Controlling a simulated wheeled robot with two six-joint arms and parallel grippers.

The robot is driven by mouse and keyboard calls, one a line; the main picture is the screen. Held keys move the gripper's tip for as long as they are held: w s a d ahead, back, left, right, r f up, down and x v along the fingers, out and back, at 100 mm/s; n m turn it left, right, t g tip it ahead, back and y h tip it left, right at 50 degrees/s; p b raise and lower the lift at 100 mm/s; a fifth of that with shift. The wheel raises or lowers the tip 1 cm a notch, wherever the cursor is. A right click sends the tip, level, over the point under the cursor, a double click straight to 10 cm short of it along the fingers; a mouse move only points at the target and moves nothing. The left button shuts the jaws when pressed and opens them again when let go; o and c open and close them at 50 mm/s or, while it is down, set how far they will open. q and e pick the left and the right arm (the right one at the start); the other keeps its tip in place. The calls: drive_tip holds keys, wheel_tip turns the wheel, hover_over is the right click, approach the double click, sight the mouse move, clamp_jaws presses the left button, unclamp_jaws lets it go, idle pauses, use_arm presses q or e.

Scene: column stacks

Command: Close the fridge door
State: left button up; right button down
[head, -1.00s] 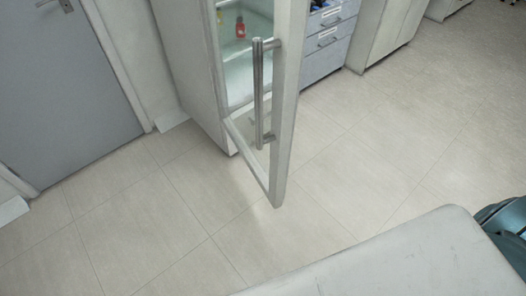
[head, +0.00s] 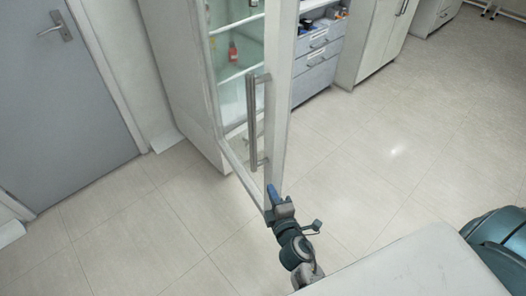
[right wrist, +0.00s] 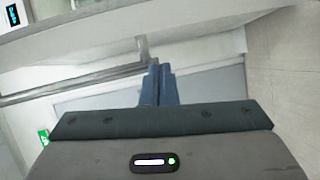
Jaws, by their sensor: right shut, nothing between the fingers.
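The fridge door (head: 277,135) stands open in the head view. It has a white frame, a glass pane and a long upright metal handle (head: 252,120). The fridge body (head: 188,85) is behind it, with glass shelves and a small red bottle (head: 233,51) inside. My right gripper (head: 271,190) is at the door's lower front corner. Its blue fingers are shut and empty, and overlap the frame there; I cannot tell if they touch it. In the right wrist view, the shut fingers (right wrist: 158,82) point toward a pale frame and a metal bar. My left gripper is out of view.
A grey room door (head: 65,100) is at the left. Drawers (head: 318,60) and white cabinets (head: 375,40) stand behind the fridge door at the right. A pale flat surface (head: 410,265) fills the lower right. The tiled floor between is clear.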

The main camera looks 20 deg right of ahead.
sight(263, 163)
wheel_tip(263, 163, up, 6)
drive_tip(key=n+t, duration=0.1)
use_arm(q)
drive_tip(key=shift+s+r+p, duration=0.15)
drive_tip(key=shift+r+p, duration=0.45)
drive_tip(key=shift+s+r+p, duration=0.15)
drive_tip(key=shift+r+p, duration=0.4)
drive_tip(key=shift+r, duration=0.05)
use_arm(e)
drive_tip(key=w, duration=0.3)
drive_tip(key=w+d, duration=0.1)
drive_tip(key=w, duration=0.6)
drive_tip(key=shift+d+f, duration=0.15)
drive_tip(key=shift+f, duration=0.1)
